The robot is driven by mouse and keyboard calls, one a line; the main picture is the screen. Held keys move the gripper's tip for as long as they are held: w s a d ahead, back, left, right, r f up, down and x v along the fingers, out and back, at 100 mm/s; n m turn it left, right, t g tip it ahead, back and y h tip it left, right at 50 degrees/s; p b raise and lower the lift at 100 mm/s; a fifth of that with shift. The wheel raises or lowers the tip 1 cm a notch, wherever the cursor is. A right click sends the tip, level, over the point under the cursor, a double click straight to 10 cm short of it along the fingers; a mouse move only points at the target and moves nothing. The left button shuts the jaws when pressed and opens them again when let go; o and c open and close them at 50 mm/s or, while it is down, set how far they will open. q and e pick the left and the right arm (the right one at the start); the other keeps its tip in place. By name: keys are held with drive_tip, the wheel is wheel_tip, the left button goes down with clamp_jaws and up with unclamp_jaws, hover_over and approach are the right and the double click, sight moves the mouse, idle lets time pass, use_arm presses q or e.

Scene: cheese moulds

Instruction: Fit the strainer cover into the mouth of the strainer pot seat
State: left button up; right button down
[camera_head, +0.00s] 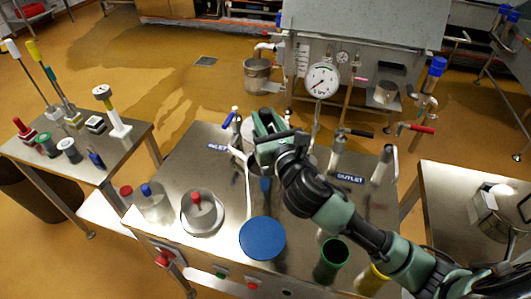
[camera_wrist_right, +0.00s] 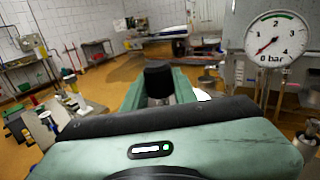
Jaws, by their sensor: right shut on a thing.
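My right gripper (camera_head: 266,122) reaches over the back of the steel table and is shut on a dark rounded knob (camera_wrist_right: 158,80), seen between its green fingers in the right wrist view. I take the knob to be the top of the strainer cover; the rest of the cover is hidden by the gripper. Below the gripper in the head view, a steel round pot rim (camera_head: 239,153) shows in part, likely the strainer pot seat. Its mouth is mostly hidden, so I cannot tell whether the cover touches it. My left gripper is not in view.
A pressure gauge (camera_head: 322,80) and upright pipes stand close behind and right of the gripper. On the table are a blue disc (camera_head: 262,238), a steel lid with a red knob (camera_head: 202,212), and a green-rimmed cylinder (camera_head: 333,258). A tool table (camera_head: 100,150) stands left.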

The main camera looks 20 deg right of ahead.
drive_tip(key=f, duration=0.5)
drive_tip(key=shift+w+b, duration=0.2)
drive_tip(key=shift+b, duration=0.15)
wheel_tip(320, 180, down, 6)
drive_tip(key=shift+b, duration=0.75)
drive_tip(key=shift+f, duration=0.3)
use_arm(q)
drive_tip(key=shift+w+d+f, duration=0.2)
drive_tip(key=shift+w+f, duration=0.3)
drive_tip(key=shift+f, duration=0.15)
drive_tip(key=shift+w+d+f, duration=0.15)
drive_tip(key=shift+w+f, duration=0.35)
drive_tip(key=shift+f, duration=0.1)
